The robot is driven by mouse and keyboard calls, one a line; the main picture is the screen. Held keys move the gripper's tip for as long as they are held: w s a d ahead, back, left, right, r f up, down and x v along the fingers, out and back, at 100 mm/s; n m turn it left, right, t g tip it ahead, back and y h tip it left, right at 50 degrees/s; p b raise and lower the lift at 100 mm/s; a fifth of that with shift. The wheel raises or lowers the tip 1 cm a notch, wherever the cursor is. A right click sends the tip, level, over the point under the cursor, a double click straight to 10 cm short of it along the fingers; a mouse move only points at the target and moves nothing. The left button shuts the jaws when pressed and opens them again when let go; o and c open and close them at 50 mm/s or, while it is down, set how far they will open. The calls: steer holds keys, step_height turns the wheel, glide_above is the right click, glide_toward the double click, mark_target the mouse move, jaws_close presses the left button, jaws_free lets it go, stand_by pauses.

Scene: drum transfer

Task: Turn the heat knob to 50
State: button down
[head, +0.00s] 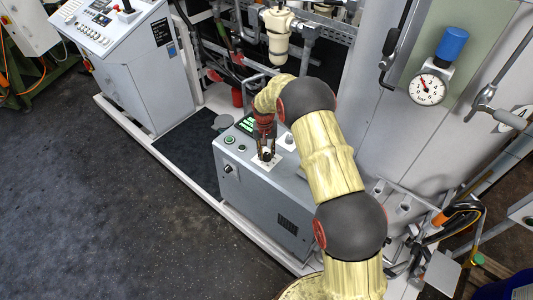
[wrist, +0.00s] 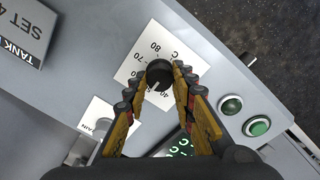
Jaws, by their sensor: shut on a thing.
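The heat knob (wrist: 158,74) is a round black knob on a white dial plate (wrist: 128,70) marked with numbers; 40, 60, 70 and 80 can be made out. A pale line on the knob points toward the lower edge of the plate, near 40; the exact reading is too small to tell. My gripper (wrist: 160,80) is shut on the knob, with one fingertip at each side of it. In the head view my gripper (head: 266,152) reaches down onto the top of the grey cabinet (head: 262,205), and its fingers mostly hide the knob.
Two green buttons (wrist: 244,115) sit to the right of the knob in the wrist view. A green-lit display (wrist: 180,146) lies partly behind my fingers. A second plate marked DRAIN (wrist: 98,120) is at left. A control console (head: 135,65) stands at the back left; a large tank with a gauge (head: 427,88) is at right.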

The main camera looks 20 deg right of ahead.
mark_target(265, 154)
stand_by(0.4)
steer(key=c, duration=1.5)
jaws_free()
steer(key=r, duration=1.2)
steer(key=shift+w+a, duration=0.1)
steer(key=shift+a, duration=0.1)
